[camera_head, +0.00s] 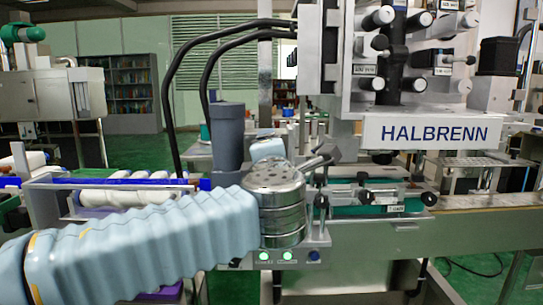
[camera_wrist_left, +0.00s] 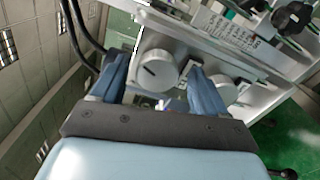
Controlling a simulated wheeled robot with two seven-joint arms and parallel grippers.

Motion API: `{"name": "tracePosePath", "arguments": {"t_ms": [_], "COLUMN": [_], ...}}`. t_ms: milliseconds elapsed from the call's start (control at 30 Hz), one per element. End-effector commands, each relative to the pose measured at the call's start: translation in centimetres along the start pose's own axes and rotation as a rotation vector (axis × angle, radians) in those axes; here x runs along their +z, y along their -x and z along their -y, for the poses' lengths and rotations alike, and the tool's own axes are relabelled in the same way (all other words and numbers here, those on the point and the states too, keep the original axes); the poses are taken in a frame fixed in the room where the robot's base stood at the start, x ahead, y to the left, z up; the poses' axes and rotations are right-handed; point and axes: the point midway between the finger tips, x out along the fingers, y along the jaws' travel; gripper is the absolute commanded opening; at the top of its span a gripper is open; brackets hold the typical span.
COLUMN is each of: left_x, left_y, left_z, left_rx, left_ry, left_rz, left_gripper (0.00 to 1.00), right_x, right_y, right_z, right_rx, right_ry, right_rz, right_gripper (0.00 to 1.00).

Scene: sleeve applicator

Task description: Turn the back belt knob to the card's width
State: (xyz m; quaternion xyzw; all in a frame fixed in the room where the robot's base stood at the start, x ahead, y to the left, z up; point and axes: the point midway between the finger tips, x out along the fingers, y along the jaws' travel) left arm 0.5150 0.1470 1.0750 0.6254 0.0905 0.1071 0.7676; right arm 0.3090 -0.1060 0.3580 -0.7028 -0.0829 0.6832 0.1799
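In the left wrist view my left gripper (camera_wrist_left: 157,70) has its two blue fingers spread apart. A round pale grey knob (camera_wrist_left: 155,68) with a dark pointer line shows between the fingertips; I cannot tell whether they touch it. A second pale knob (camera_wrist_left: 222,90) is partly hidden behind the right finger. No label shows which of them is the back belt knob. In the head view my left arm reaches in from the left, and its wrist hides the fingers and these knobs. My right gripper is not in view.
A printed plate (camera_wrist_left: 230,36) and a black knob (camera_wrist_left: 293,18) lie beyond the fingers. In the head view, lit green buttons (camera_head: 288,254) sit below my wrist, close to it. The HALBRENN machine head (camera_head: 427,132) stands to the right. Black cables hang above my arm.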

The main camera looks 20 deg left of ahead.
Motion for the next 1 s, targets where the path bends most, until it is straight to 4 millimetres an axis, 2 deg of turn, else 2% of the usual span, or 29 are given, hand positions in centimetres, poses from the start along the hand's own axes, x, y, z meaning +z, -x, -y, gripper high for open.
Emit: {"name": "tracePosePath", "arguments": {"t_ms": [233, 367, 467, 767, 1000], "left_x": [0.0, 0.1, 0.0, 0.1, -0.1], "left_y": [0.1, 1.2, 3.1, 11.0, 13.2], "left_z": [-0.2, -0.2, -0.2, -0.2, -0.1], "left_rx": [0.003, 0.003, 0.005, 0.004, 0.003], "left_ry": [0.001, 0.002, 0.002, 0.001, 0.003], "left_rz": [0.002, 0.003, 0.004, 0.005, -0.002], "left_gripper": [0.74, 0.74, 0.74, 0.74, 0.74], "right_x": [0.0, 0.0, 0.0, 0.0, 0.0], "right_y": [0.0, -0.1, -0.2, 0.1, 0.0], "right_z": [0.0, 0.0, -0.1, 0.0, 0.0], "right_rx": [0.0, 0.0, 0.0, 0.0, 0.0], "right_ry": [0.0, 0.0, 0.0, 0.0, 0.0], "right_rz": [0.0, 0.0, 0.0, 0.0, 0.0], "right_gripper": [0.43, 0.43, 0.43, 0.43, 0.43]}}
